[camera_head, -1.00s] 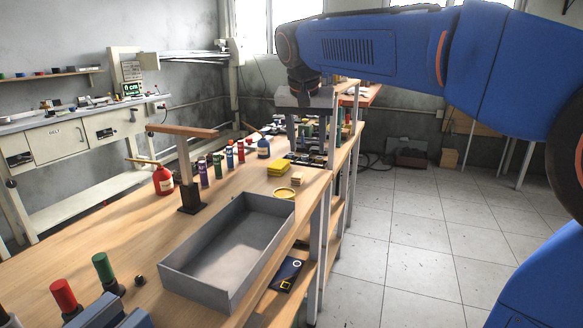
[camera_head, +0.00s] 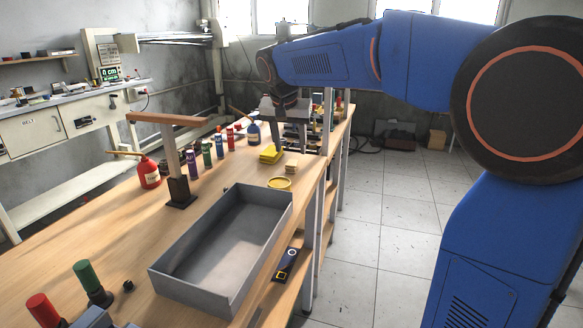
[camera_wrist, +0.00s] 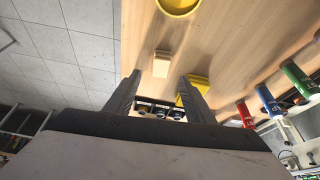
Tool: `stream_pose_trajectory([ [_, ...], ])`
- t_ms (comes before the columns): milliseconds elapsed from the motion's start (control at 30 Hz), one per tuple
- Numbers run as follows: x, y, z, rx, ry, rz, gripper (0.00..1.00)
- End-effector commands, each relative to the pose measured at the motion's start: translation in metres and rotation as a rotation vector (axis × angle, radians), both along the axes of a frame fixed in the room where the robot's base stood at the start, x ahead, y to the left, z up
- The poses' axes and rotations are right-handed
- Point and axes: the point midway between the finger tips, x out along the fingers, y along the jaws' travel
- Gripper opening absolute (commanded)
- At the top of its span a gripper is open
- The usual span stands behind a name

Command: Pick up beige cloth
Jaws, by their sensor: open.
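The beige cloth (camera_head: 291,167) is a small folded stack lying on the wooden workbench, just right of the yellow cloth (camera_head: 271,154). In the wrist view the beige cloth (camera_wrist: 161,64) shows in the gap between my fingertips, a little beyond them. My gripper (camera_wrist: 160,84) is open and empty. The yellow cloth (camera_wrist: 193,92) is partly hidden behind the right finger in that view. In the head view my gripper is over the far part of the bench, behind the beige cloth.
A yellow round dish (camera_head: 279,183) lies near the cloth, with a large grey tray (camera_head: 160,284) closer. Several bottles, including a blue one (camera_head: 253,134), stand to the left. A wooden-topped stand (camera_head: 176,180) rises on the bench.

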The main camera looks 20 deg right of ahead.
Motion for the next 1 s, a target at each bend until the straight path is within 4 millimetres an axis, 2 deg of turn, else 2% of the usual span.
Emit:
stream_pose_trajectory([
  [367, 0.007, -0.003, -0.023, 0.0, 0.002, 0.001, 0.49],
  [700, 0.019, -0.008, -0.061, 0.0, 0.001, -0.001, 0.49],
  [933, 0.019, -0.008, -0.062, 0.0, 0.0, 0.0, 0.49],
  [1000, 0.019, -0.008, -0.062, 0.0, 0.0, 0.0, 0.33],
])
